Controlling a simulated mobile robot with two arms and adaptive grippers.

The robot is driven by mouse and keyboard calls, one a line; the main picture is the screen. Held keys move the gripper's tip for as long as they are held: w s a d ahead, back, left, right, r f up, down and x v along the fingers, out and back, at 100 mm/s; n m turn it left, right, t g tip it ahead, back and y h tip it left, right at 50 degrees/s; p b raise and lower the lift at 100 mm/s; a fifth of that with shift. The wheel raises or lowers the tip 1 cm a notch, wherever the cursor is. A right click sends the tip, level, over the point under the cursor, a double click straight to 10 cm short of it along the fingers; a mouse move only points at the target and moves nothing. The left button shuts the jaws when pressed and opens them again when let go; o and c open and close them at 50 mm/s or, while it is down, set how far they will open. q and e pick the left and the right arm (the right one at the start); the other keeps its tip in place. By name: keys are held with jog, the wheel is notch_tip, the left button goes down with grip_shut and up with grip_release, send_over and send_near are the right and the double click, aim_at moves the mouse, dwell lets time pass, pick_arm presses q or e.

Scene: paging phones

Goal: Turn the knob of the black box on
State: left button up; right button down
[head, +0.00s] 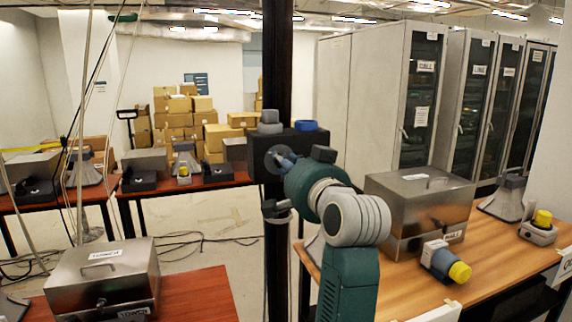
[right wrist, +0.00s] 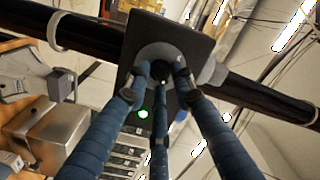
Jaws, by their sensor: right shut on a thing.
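The black box (head: 311,142) is fixed to a dark upright pole at the middle of the head view. In the right wrist view the black box (right wrist: 192,42) fills the upper middle, with a round grey disc around its dark knob (right wrist: 160,70). My right gripper (right wrist: 161,80) is shut on the knob, its three blue fingers closing around it. In the head view my right gripper (head: 284,160) is against the front of the box, and the knob is mostly hidden. A green light (right wrist: 143,113) shows just below the fingers. My left gripper is not in view.
A wooden table (head: 490,262) on the right bears a metal box (head: 420,190) and a yellow-capped device (head: 445,262). A red table (head: 200,292) at lower left bears another metal box (head: 104,275). Cabinets (head: 380,90) stand behind. Cables lie on the floor.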

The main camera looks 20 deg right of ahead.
jog(key=shift+s+d+r+m, duration=0.1)
jog(key=shift+r+m, duration=0.3)
jog(key=shift+r, duration=0.15)
jog(key=c, duration=1.6)
grip_release()
jog(key=shift+c, duration=0.2)
jog(key=shift+o, duration=0.5)
jog(key=shift+f, duration=0.2)
jog(key=s, duration=1.2)
jog(key=shift+d, duration=0.25)
